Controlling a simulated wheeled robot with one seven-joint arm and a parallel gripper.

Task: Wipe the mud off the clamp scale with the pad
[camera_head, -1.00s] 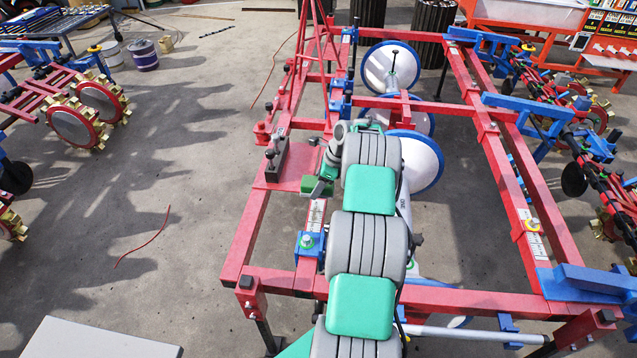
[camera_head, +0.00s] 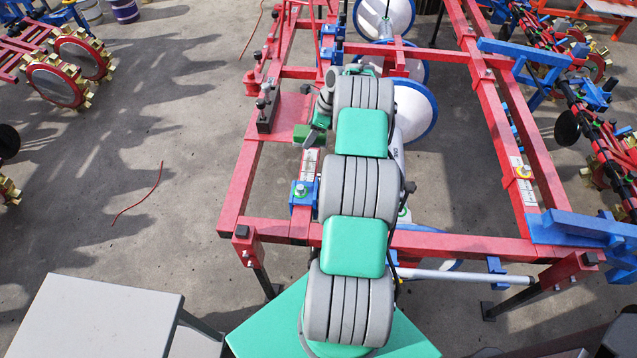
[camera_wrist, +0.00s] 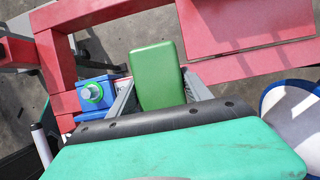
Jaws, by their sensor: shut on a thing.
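My gripper (camera_wrist: 158,88) is shut on a green pad (camera_wrist: 157,72), with one grey finger on each side of it in the wrist view. In the head view the pad (camera_head: 302,133) shows at the gripper's left, above the red beam. The clamp scale (camera_head: 310,162), a pale marked strip on the beam, lies just nearer than the pad, beside a blue clamp (camera_head: 302,192) with a green-ringed bolt. The clamp (camera_wrist: 97,92) is left of the pad in the wrist view. The scale is mostly hidden there. I cannot make out the mud clearly, nor whether the pad touches the beam.
The red machine frame (camera_head: 270,229) surrounds the arm's working area. White discs with blue rims (camera_head: 413,110) lie to the right. A grey table (camera_head: 95,315) is at the near left; open floor lies beyond it.

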